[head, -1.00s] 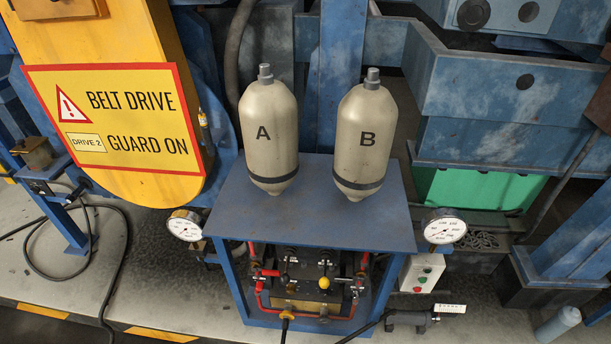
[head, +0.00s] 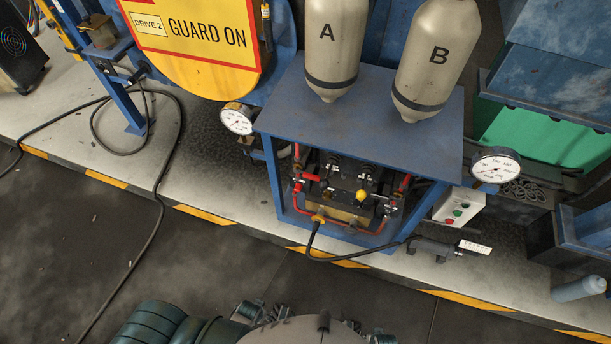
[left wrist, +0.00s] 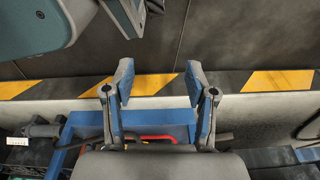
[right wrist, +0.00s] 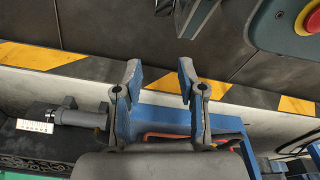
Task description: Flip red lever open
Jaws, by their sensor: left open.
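A short red lever (head: 309,178) shows at the left of the valve block (head: 345,185), inside the open front of the blue bench (head: 365,95). Red piping runs close to it, so its exact outline is hard to tell. My left gripper (left wrist: 160,83) is open and empty in the left wrist view, with a red pipe (left wrist: 152,139) partly visible behind its palm. My right gripper (right wrist: 160,80) is open and empty in the right wrist view, beside the blue frame and a red pipe (right wrist: 165,135). Neither gripper shows in the head view.
Cylinders A (head: 334,45) and B (head: 434,60) stand on the bench. Gauges (head: 238,119) and (head: 495,165) flank it. A yellow-knobbed lever (head: 362,195) is on the valve block. A black cable (head: 335,258) hangs in front.

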